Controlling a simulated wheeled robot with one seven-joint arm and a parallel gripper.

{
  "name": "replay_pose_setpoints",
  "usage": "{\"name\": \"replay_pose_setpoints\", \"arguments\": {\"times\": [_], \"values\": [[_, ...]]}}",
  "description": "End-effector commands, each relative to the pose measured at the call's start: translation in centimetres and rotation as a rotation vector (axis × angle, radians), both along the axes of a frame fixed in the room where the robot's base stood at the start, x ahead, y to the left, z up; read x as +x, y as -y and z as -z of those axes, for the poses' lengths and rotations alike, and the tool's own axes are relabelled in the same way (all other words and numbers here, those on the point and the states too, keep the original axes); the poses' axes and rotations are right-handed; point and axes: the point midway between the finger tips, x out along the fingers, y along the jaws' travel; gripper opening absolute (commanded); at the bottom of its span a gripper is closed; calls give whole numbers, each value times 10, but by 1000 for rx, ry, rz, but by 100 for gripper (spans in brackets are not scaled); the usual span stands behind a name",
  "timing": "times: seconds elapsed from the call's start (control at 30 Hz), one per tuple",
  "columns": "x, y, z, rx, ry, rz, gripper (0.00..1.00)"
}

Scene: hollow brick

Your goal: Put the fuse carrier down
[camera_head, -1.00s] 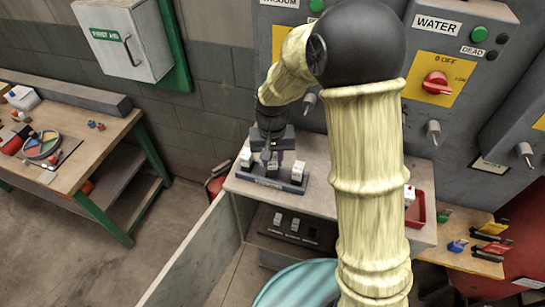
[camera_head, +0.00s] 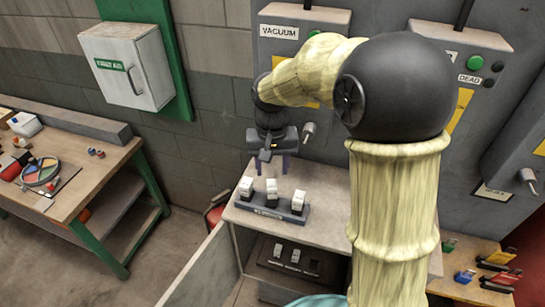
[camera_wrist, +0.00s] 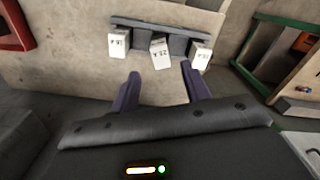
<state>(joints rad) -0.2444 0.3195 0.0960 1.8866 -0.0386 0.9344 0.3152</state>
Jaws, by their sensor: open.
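Three white fuse carriers stand in a row in a dark rack (camera_head: 262,211) on the grey bench. The middle carrier (camera_head: 271,189) has the left carrier (camera_head: 246,187) and the right carrier (camera_head: 298,200) beside it. In the wrist view the middle carrier (camera_wrist: 160,52) sits a little askew compared with its neighbours; whether it is fully seated I cannot tell. My gripper (camera_head: 271,168) is above the rack, pointing down. In the wrist view my gripper (camera_wrist: 160,72) has its fingers apart, with nothing between them, clear of the middle carrier.
A lower shelf holds a dark panel (camera_head: 288,262) with two white pieces. Grey switch cabinets, one marked VACUUM (camera_head: 280,32), stand close behind the arm. A wooden workbench (camera_head: 85,185) is at left. My arm covers the bench's right part.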

Motion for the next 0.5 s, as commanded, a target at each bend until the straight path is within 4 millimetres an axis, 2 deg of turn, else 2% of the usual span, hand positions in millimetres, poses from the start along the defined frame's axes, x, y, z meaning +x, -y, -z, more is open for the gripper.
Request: {"name": "replay_pose_setpoints", "arguments": {"times": [0.1, 0.2, 0.5], "values": [[1, 0, -21, 1, 5, -1, 47], [0, 0, -33, 1, 2, -1, 47], [0, 0, -40, 0, -1, -1, 47]]}}
